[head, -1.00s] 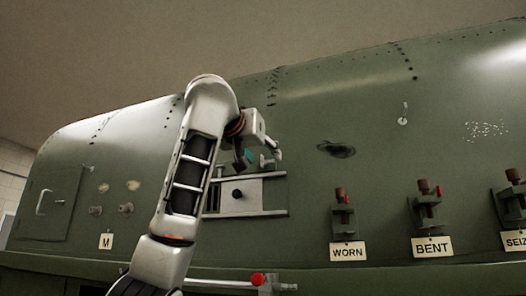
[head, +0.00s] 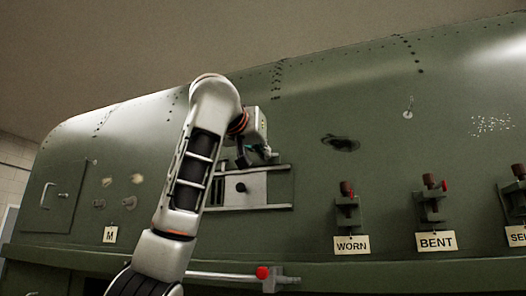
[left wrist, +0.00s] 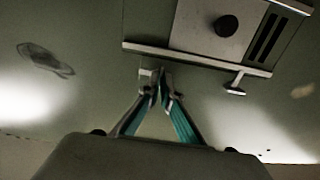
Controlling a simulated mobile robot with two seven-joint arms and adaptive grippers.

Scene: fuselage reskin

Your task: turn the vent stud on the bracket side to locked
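The vent plate (head: 265,187) with a black knob sits between two rails on the green fuselage, partly behind my left arm. It also shows in the left wrist view (left wrist: 190,28). One pale T-shaped vent stud (left wrist: 235,88) stands free beside the lower rail there. My left gripper (head: 262,153) is at the plate's upper right corner in the head view. In the left wrist view its fingertips (left wrist: 157,76) come together at a second pale stud (left wrist: 148,73) by the rail's left part. The fingers mostly hide that stud; its turn position is unclear. My right gripper is not in view.
Clamp brackets stand to the right above tags WORN (head: 352,245) and BENT (head: 436,242), with another at the right edge. A dark dent (head: 341,143) lies right of the plate. A red-ended rod (head: 262,272) runs below. A hatch (head: 58,198) is at left.

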